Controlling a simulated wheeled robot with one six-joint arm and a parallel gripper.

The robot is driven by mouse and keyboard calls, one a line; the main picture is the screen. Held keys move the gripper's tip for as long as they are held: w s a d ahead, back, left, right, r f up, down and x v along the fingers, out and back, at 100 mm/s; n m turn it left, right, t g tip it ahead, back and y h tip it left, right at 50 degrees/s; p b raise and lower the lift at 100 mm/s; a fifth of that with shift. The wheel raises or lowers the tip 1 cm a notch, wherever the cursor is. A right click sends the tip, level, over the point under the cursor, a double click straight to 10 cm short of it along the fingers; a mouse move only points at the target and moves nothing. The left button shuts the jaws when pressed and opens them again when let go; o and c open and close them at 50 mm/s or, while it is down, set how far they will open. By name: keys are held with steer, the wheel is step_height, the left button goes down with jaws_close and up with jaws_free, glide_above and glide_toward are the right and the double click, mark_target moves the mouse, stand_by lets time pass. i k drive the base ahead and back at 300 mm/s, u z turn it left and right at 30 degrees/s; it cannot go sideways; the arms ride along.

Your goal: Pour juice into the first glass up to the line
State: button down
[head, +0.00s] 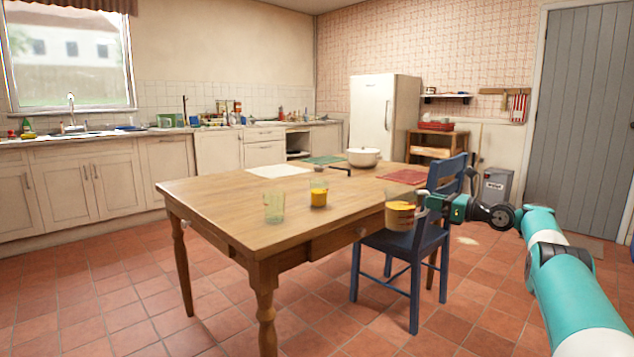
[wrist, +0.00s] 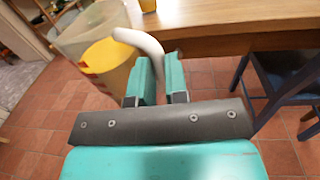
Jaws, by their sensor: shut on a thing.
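My gripper (head: 428,204) is shut on the handle of a clear jug (head: 394,197) holding orange juice (head: 401,214). The jug is in the air off the table's right front side, beside the blue chair. In the wrist view the jug (wrist: 68,45) is at upper left, and its pale handle (wrist: 140,42) runs down to my fingers (wrist: 160,78). On the table (head: 225,198) stands a greenish clear glass (head: 274,206) that looks empty. No fill line can be made out.
A blue chair (head: 408,245) stands at the table's right side, under the jug. The table's front left is clear.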

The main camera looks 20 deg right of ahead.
mark_target(318, 188)
steer(key=i, duration=0.95)
